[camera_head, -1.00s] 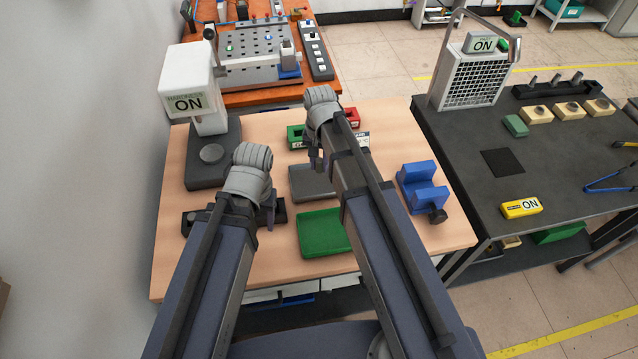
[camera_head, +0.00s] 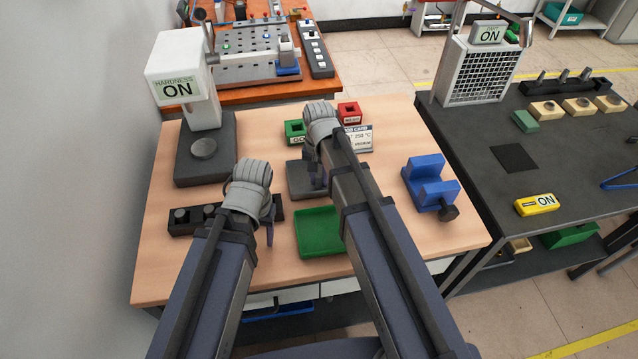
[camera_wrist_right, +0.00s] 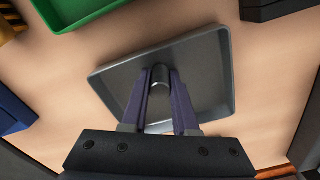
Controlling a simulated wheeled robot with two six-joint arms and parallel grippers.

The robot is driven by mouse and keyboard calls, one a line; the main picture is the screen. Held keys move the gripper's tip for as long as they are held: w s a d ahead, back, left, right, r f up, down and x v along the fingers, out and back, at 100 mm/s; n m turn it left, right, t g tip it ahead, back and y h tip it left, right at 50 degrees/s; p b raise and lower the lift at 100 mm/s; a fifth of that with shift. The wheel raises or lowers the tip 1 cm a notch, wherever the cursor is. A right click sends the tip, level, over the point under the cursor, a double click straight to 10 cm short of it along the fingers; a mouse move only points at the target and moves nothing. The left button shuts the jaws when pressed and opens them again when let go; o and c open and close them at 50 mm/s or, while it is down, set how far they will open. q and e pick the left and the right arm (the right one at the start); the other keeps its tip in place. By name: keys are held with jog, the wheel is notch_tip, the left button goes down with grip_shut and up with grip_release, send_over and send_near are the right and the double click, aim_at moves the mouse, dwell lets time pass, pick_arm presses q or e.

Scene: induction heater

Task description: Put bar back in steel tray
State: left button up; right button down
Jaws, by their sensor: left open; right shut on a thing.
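The grey steel tray (camera_head: 303,188) lies on the wooden table, partly hidden by my right arm in the head view; it also shows in the right wrist view (camera_wrist_right: 208,75). My right gripper (camera_wrist_right: 160,85) is shut on a short grey metal bar (camera_wrist_right: 161,73) and holds it over the tray. I cannot tell whether the bar touches the tray floor. In the head view my right gripper (camera_head: 316,180) is mostly hidden behind its wrist. My left gripper (camera_head: 269,225) is open near the dark block with round slots (camera_head: 182,225), left of the green tray.
A green tray (camera_head: 319,248) lies in front of the steel tray. A blue V-block (camera_head: 430,185) stands to the right, and the hardness tester (camera_head: 205,160) to the left. Small green (camera_head: 294,132) and red (camera_head: 348,112) boxes and a card (camera_head: 360,138) stand behind.

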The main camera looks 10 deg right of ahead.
aim_at(319, 174)
pick_arm(q)
jog(key=shift+f, duration=0.15)
pick_arm(e)
jog(key=shift+f, duration=0.15)
jog(key=c, duration=0.7)
grip_release()
pick_arm(q)
jog(key=shift+r, duration=0.2)
pick_arm(e)
notch_tip(319, 174, up, 12)
jog(key=r+p, duration=0.1)
jog(key=p, duration=1.1)
pick_arm(q)
notch_tip(319, 174, up, 12)
pick_arm(e)
jog(key=s+a+n, duration=0.2)
jog(key=s+n, duration=0.1)
jog(key=s, duration=0.2)
jog(key=s+a+n, duration=0.2)
jog(key=s+n, duration=0.1)
jog(key=s, duration=0.2)
jog(key=s+a+n+h, duration=0.1)
jog(key=s+a+n, duration=0.1)
jog(key=s, duration=0.3)
jog(key=shift+s+f+n, duration=0.2)
jog(key=shift+f+n, duration=0.05)
jog(key=shift+n, duration=0.25)
